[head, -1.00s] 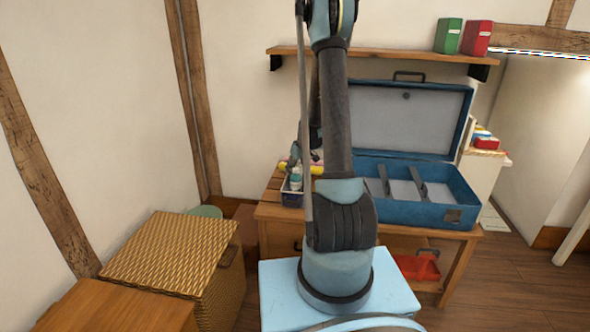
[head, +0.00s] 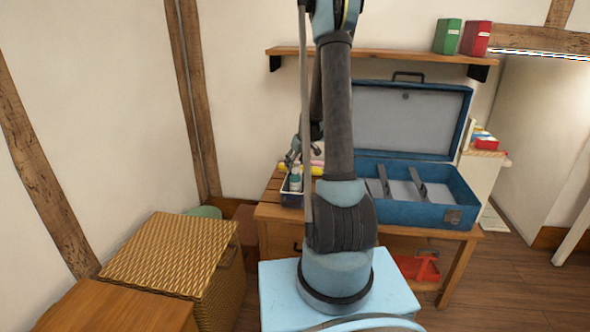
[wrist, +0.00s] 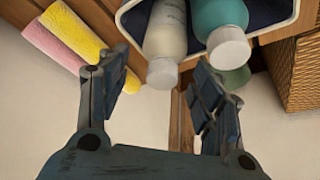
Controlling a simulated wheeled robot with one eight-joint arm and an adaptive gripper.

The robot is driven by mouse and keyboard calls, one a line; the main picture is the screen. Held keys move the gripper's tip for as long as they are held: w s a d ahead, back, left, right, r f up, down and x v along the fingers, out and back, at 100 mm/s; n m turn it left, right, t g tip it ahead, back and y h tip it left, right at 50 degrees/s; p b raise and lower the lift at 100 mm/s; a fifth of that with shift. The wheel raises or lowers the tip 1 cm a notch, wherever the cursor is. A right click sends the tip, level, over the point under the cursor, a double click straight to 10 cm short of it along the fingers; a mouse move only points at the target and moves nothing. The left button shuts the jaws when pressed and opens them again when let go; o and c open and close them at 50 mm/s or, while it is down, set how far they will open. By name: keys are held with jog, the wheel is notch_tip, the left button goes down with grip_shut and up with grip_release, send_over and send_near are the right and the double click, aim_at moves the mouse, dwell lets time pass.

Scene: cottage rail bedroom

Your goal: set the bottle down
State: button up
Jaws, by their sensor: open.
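A white bottle (wrist: 165,35) with a pale cap and a teal bottle (wrist: 222,25) with a white cap are together in a small dark-blue tray with a white rim (wrist: 262,38). In the head view the tray (head: 290,200) stands at the left end of the wooden table, and the bottle tops (head: 296,180) show above it. My gripper (wrist: 163,75) is open and empty, its fingers apart on either side of the white bottle's cap in the wrist view. In the head view my gripper (head: 291,158) is just above the tray, partly hidden by my arm.
Yellow (wrist: 72,32) and pink (wrist: 50,45) rolls lie beside the tray. An open blue case (head: 440,212) fills the table's right side (head: 290,214). A shelf (head: 380,54) hangs above. A wicker basket (head: 165,255) stands at the lower left.

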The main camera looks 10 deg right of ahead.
jog(key=s+r+m, duration=0.1)
jog(key=s+r, duration=1.2)
jog(key=r, duration=0.1)
jog(key=s+f+m+g+h, duration=0.1)
jog(key=s+m, duration=0.1)
jog(key=s, duration=1.3)
jog(key=s+f+m+h, duration=0.1)
jog(key=s+f+m, duration=0.1)
jog(key=s, duration=1.3)
jog(key=shift+s+d+g, duration=0.3)
jog(key=shift+s+g, duration=0.1)
jog(key=shift+f, duration=0.1)
